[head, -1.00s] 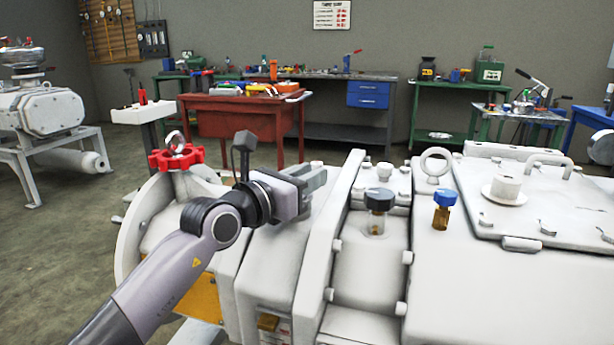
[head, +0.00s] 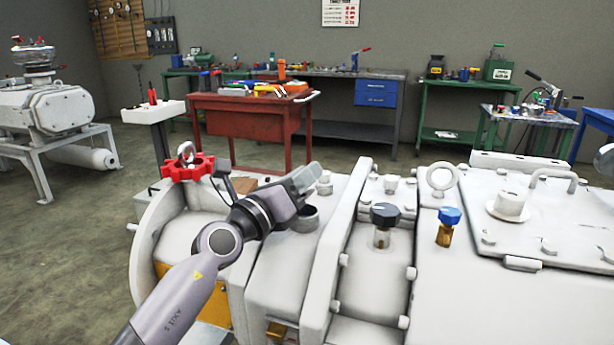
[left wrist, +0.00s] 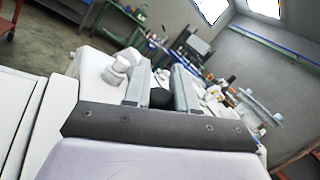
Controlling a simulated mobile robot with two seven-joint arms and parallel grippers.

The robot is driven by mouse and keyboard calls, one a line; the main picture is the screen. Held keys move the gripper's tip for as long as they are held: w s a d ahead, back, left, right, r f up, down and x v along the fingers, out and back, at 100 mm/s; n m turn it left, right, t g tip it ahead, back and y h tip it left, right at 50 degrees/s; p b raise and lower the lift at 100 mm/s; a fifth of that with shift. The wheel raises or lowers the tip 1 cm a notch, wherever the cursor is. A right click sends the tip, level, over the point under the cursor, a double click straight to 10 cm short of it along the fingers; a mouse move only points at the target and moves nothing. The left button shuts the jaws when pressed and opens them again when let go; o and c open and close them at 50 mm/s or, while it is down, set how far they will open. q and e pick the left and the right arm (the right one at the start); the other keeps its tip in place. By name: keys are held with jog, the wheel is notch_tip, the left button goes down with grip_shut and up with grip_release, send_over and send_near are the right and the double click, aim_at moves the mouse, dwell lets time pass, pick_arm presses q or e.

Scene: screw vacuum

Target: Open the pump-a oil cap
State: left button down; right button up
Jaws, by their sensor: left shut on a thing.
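The large white pump (head: 485,290) fills the foreground of the head view. My left gripper (head: 306,180) is over its left part, beside a short grey round fitting (head: 304,218). Whether that fitting is open on top I cannot tell. In the left wrist view my left gripper (left wrist: 161,92) has its two fingers around a dark round thing (left wrist: 161,98), which looks like the oil cap. The head view hides this thing behind the gripper. A white stepped fitting (left wrist: 118,70) stands left of the fingers. My right gripper is not in view.
A red handwheel (head: 187,168), a black-capped fitting (head: 384,215) and a blue-capped amber fitting (head: 449,228) stand on the pump. A raised white flange (head: 337,245) is right of my gripper. A red bench (head: 250,117) and other workbenches stand behind. Another white machine is at far left.

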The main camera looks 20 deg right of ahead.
pick_arm(q)
jog(key=shift+w+a+r+n+t, duration=0.1)
jog(key=shift+a+r+n+t, duration=0.1)
jog(key=shift+n+t, duration=0.3)
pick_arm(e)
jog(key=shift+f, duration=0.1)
pick_arm(q)
jog(key=c, duration=1)
grip_release()
jog(key=shift+o, duration=0.2)
jog(key=shift+s+a+f+p, duration=0.1)
jog(key=shift+s+a+p, duration=0.2)
jog(key=shift+a+p, duration=0.25)
jog(key=p+v, duration=0.2)
jog(key=v, duration=0.2)
jog(key=shift+s+a+p, duration=0.25)
jog(key=shift+a+p, duration=0.05)
jog(key=shift+s+a+f, duration=0.15)
jog(key=shift+s+a, duration=0.05)
jog(key=shift+s, duration=0.05)
jog(key=shift+s+a+f, duration=0.1)
jog(key=shift+a, duration=0.1)
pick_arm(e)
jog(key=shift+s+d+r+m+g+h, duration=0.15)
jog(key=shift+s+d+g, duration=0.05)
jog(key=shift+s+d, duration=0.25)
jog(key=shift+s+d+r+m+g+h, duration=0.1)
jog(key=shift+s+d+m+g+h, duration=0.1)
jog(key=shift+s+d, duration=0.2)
